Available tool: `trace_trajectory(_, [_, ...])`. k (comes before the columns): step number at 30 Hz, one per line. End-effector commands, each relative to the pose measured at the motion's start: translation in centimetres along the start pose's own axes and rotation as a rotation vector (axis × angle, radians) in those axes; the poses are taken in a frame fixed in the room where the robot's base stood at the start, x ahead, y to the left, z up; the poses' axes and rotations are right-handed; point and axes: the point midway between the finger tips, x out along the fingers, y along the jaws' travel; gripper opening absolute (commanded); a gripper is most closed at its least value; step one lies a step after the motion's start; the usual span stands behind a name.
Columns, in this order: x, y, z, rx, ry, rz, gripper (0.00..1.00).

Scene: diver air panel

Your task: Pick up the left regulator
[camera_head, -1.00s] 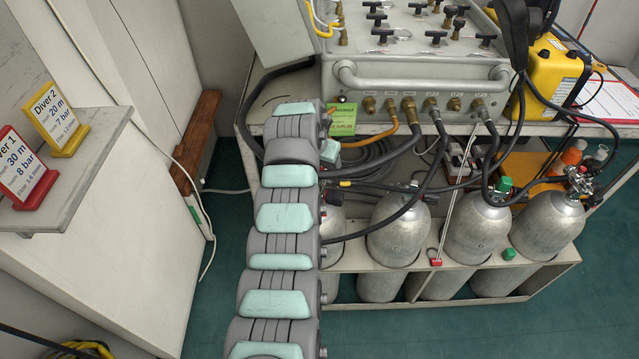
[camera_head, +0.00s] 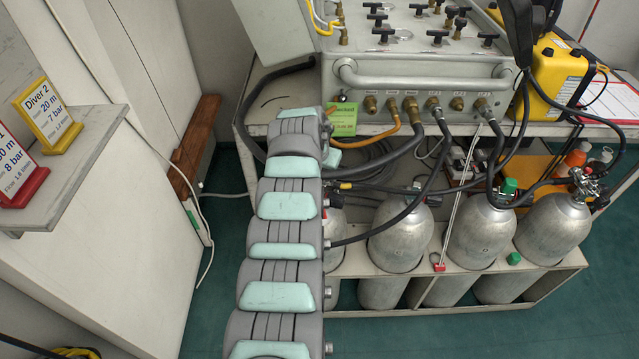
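Several silver gas cylinders stand in a low rack under the air panel (camera_head: 425,90). A metal regulator or valve fitting (camera_head: 585,182) sits on top of the rightmost cylinder (camera_head: 553,232). The middle-right cylinder (camera_head: 480,232) has a green-capped fitting (camera_head: 509,187) near its top. The middle-left cylinder (camera_head: 400,238) has a hose across its top, and its fitting is mostly covered. Another cylinder (camera_head: 333,238) is largely hidden behind my arm. I cannot pick out the left regulator with certainty. My gripper is not visible; only my segmented grey and mint arm shows.
The rack (camera_head: 455,304) edges the green floor (camera_head: 200,300). Black hoses (camera_head: 440,165) loop between panel and cylinders. A yellow case (camera_head: 555,75) stands at right. A left shelf (camera_head: 75,165) holds a yellow Diver 2 sign (camera_head: 48,115) and a red-based sign (camera_head: 20,170).

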Motion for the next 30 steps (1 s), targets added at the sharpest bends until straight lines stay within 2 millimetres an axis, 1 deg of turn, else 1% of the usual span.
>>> trace_trajectory(1, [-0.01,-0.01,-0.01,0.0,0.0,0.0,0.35])
trace_trajectory(2, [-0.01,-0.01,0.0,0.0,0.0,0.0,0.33])
trace_trajectory(14, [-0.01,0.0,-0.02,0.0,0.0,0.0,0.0])
trace_trajectory(30, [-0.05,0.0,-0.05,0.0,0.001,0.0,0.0])
